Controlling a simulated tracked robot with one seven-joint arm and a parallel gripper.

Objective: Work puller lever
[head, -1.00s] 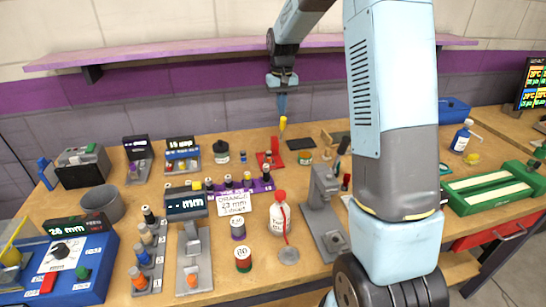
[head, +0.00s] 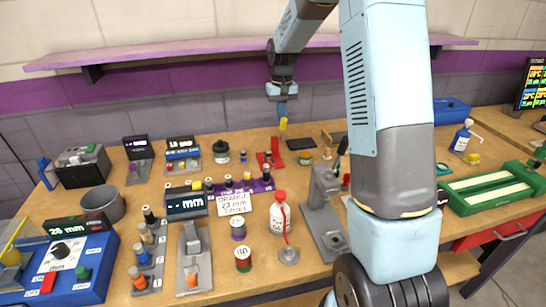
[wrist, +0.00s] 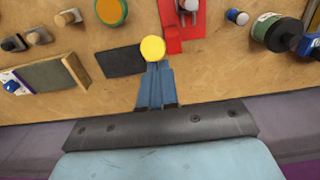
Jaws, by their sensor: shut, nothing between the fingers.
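My gripper (head: 282,112) points down over the back of the bench, with its fingers together. It also shows in the wrist view (wrist: 155,85). A yellow round piece (wrist: 153,48) shows at the fingertips; I cannot tell if it is part of my gripper. A grey stand (head: 324,190) with a dark-handled lever (head: 342,147) is on the bench to the right, partly hidden by my arm. A red fixture (head: 266,160) lies near below my gripper, apart from it. I cannot tell for sure which part is the puller lever.
A red-capped bottle (head: 280,214), a label card (head: 231,204) and a purple rack (head: 262,184) stand mid-bench. A blue control box (head: 70,265) is at front left. A dark flat pad (head: 300,143) lies at the back. A purple shelf (head: 190,49) runs along the wall.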

